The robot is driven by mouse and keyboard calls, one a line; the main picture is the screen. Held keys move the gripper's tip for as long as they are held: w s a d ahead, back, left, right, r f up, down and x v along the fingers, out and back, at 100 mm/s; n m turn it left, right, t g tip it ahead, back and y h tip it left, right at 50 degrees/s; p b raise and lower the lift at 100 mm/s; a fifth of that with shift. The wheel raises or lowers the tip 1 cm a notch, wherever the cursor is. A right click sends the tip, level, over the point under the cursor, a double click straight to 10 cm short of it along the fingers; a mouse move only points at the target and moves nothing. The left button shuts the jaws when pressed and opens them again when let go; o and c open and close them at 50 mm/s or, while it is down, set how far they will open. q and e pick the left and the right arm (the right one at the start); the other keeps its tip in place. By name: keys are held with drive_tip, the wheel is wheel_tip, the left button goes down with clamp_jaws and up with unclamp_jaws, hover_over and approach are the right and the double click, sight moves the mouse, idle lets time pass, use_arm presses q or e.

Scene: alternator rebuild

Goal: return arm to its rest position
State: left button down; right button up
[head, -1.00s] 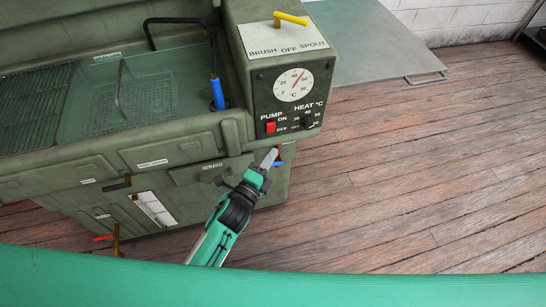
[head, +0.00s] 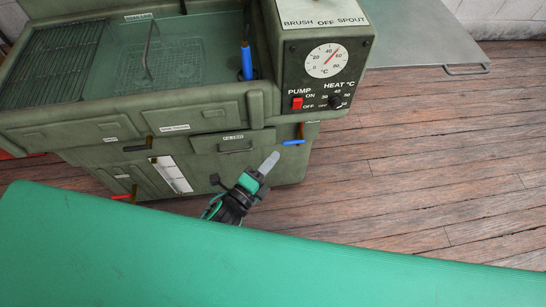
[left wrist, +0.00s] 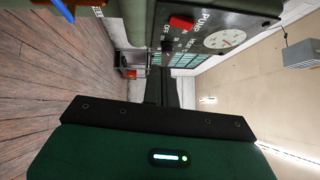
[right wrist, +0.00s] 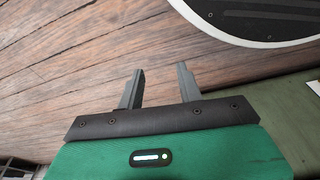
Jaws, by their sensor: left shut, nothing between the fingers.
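My left gripper (head: 269,163) is shut and empty. In the head view it is in front of the lower right front of the green parts washer (head: 200,145), below its control box. In the left wrist view the closed fingers (left wrist: 161,88) show at the centre, with the control panel (left wrist: 210,38) above them. My right gripper (right wrist: 157,86) shows only in the right wrist view. Its two fingers are apart with nothing between them, over the wood floor.
A blue-handled valve (head: 294,142) is close to the left gripper. The washer's basin holds a wire basket (head: 150,68). A grey table (head: 425,45) stands at the back right. Wood floor (head: 420,160) is open on the right. A white-rimmed dark round surface (right wrist: 250,20) is near the right gripper.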

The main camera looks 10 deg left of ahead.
drive_tip(key=shift+s+d+f, duration=0.1)
drive_tip(key=shift+d+f, duration=0.05)
drive_tip(key=shift+d, duration=0.05)
